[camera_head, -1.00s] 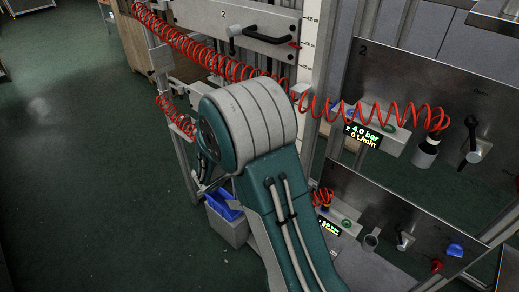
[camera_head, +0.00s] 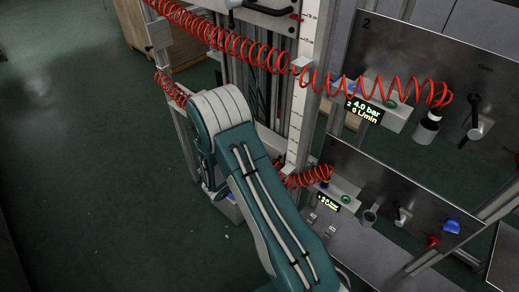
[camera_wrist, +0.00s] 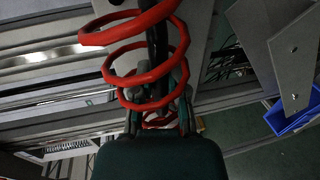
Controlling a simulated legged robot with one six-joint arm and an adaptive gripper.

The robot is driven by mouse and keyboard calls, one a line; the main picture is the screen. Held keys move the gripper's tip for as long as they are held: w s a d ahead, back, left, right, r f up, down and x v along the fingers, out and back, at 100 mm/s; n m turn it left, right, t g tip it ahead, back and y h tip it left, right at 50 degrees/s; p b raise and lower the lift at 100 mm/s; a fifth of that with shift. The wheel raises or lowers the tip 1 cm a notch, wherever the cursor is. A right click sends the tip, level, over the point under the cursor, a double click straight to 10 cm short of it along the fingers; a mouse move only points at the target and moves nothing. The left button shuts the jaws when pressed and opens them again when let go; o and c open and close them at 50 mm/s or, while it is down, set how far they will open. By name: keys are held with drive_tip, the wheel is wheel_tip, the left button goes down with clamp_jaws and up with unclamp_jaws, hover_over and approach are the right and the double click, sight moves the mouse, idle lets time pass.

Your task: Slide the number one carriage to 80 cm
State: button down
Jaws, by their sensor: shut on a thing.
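In the wrist view my gripper (camera_wrist: 160,115) is shut on a dark handle (camera_wrist: 158,42) that stands in front of a grey plate (camera_wrist: 198,45). A red coiled hose (camera_wrist: 146,80) loops across the handle and hides much of the grip. In the head view my arm covers my gripper and most of the lower carriage. Only a pale plate edge (camera_head: 270,141) shows beside my arm. No carriage number is readable there. A white ruler strip (camera_head: 301,115) runs up the post; its lower figures are too small to read.
A higher carriage (camera_head: 270,12) has a black handle and a red pointer at the ruler. Red coiled hoses cross in front of the frame. At right are steel panels with valves and a 4.0 bar display (camera_head: 364,108). The green floor at left (camera_head: 80,170) is clear.

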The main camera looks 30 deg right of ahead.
drive_tip(key=shift+s+f, duration=0.15)
drive_tip(key=shift+f, duration=0.5)
drive_tip(key=c, duration=0.6)
unclamp_jaws()
drive_tip(key=shift+f, duration=0.1)
drive_tip(key=shift+c, duration=0.2)
drive_tip(key=v, duration=1.2)
